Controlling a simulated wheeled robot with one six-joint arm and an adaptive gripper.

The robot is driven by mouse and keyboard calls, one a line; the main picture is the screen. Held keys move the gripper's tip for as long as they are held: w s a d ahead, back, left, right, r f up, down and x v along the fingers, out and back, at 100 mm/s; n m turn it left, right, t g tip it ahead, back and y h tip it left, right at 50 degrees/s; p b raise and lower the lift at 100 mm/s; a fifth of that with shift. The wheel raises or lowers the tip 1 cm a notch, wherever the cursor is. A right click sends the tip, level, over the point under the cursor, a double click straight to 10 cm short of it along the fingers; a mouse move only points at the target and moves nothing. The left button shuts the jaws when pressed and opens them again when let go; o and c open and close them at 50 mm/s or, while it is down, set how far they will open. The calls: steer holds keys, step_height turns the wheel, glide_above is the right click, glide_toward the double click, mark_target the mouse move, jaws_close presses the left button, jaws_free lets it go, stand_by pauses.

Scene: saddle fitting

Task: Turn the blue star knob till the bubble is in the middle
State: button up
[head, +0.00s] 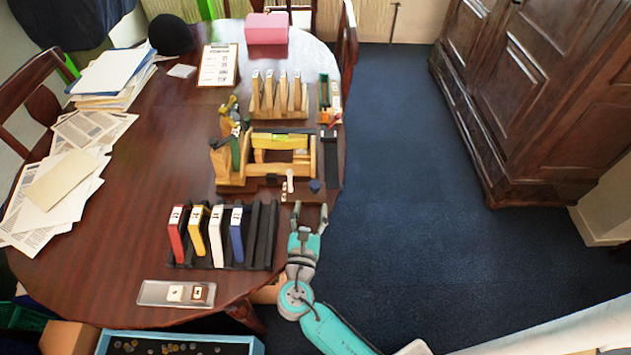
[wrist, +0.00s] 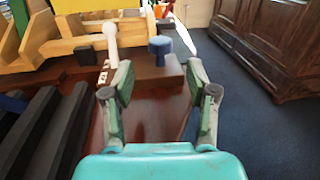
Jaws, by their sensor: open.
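The blue star knob (head: 314,185) stands at the right end of the wooden fixture (head: 232,181), near the table's right edge. In the wrist view the blue knob (wrist: 160,46) sits on a short blue stem on a dark brown block. A yellow bar on the fixture carries a green level vial (head: 279,137); its bubble is too small to make out. My gripper (head: 310,207) is open and empty, short of the knob and pointing at it. In the wrist view the knob lies beyond and between the fingertips (wrist: 159,75), apart from both.
A white-knobbed lever (wrist: 110,34) stands just left of the blue knob. A black rack (head: 262,235) with red, yellow, white and blue slabs is left of my gripper. A wooden rack (head: 279,112) stands behind the fixture. Right of the table is open blue carpet (head: 400,150).

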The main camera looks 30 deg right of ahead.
mark_target(314, 189)
steer(key=x, duration=0.8)
steer(key=shift+w+d, duration=0.25)
steer(key=shift+w, duration=0.05)
jaws_close()
